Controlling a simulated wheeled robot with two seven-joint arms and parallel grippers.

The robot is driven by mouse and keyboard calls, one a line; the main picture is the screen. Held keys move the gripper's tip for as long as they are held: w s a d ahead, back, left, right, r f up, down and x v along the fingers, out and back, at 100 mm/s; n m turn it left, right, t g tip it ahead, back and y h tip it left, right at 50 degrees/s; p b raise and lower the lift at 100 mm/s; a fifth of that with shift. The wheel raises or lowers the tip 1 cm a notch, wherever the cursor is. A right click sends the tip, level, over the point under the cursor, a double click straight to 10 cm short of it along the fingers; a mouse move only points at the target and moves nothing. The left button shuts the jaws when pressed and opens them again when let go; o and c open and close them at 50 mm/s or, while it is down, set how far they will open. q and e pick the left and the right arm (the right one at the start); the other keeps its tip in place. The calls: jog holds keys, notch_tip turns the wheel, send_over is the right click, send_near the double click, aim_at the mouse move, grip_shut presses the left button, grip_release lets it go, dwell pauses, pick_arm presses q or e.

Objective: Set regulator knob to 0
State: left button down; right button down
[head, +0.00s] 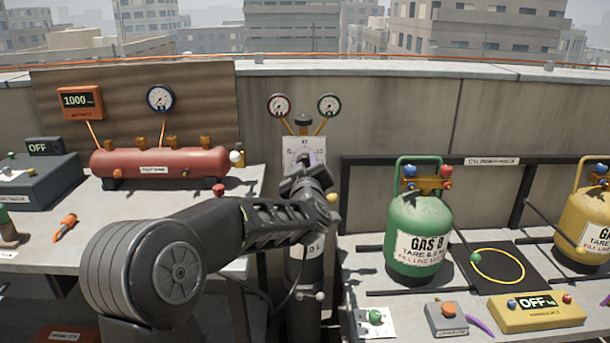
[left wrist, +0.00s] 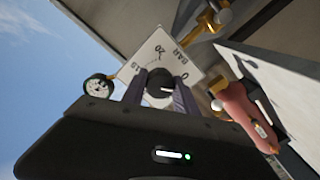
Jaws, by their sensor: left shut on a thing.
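The regulator knob (left wrist: 160,84) is a dark round knob with a pale mark, seen in the left wrist view in front of its white dial plate (left wrist: 163,52). The plate carries BAR and numbers including 0 and 20. My left gripper (left wrist: 160,90) is shut on the knob, one finger on each side. In the head view the plate (head: 303,146) stands below two gauges, and my left gripper (head: 312,172) covers the knob. I cannot tell the knob's exact setting. My right gripper is not in view.
A red tank (head: 160,164) lies on the left bench, with a round gauge (head: 160,98) above it. A green gas cylinder (head: 418,235) stands on the right bench, near a yellow scale (head: 538,312) reading OFF. A wall closes off the back.

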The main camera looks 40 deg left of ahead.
pick_arm(q)
jog(key=shift+f+n+b, duration=0.1)
jog(key=shift+n+b, duration=0.75)
jog(key=shift+n, duration=0.45)
jog(key=c, duration=0.9)
grip_release()
jog(key=shift+c, duration=0.2)
jog(key=v, duration=0.7)
jog(key=shift+s+d, duration=0.3)
